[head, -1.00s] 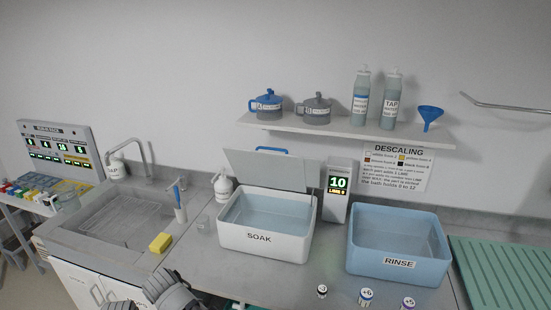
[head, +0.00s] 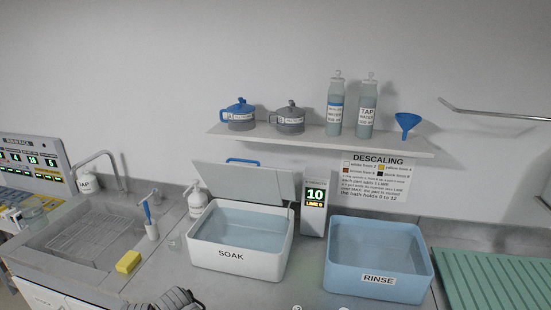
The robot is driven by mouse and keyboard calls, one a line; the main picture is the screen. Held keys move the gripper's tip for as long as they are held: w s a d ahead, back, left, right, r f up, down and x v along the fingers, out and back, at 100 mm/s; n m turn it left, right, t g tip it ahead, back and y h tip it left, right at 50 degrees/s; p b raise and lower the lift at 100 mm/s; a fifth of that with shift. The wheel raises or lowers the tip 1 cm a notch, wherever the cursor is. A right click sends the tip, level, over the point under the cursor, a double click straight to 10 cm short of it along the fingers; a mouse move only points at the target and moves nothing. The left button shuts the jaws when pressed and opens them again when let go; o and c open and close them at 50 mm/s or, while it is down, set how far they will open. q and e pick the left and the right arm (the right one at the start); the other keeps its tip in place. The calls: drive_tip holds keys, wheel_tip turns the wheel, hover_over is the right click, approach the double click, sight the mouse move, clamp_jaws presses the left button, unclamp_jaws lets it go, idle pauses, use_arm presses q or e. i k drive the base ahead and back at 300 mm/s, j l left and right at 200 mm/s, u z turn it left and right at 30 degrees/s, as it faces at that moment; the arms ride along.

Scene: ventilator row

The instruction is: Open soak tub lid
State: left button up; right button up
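The white soak tub (head: 233,262) stands on the counter, marked SOAK, with pale blue water inside. Its grey lid (head: 246,182) is raised and leans back behind the tub, with a blue handle (head: 243,161) at its top edge. Dark ribbed parts of my own arm show at the bottom edge, left of the middle. Neither gripper's fingertips can be seen.
A blue RINSE tub (head: 378,280) stands to the right, with a display post (head: 314,208) between the tubs. A sink (head: 85,240), yellow sponge (head: 128,262) and white bottle (head: 196,200) are at the left. A shelf (head: 320,142) hangs above. A green drain mat (head: 490,278) lies far right.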

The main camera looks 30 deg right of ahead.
sight(259, 184)
drive_tip(key=i+l+z, duration=0.1)
drive_tip(key=l+z, duration=0.15)
drive_tip(key=l, duration=0.2)
drive_tip(key=i+l+z, duration=0.2)
drive_tip(key=l, duration=0.25)
drive_tip(key=l+z, duration=0.25)
drive_tip(key=l, duration=0.15)
drive_tip(key=i, duration=0.05)
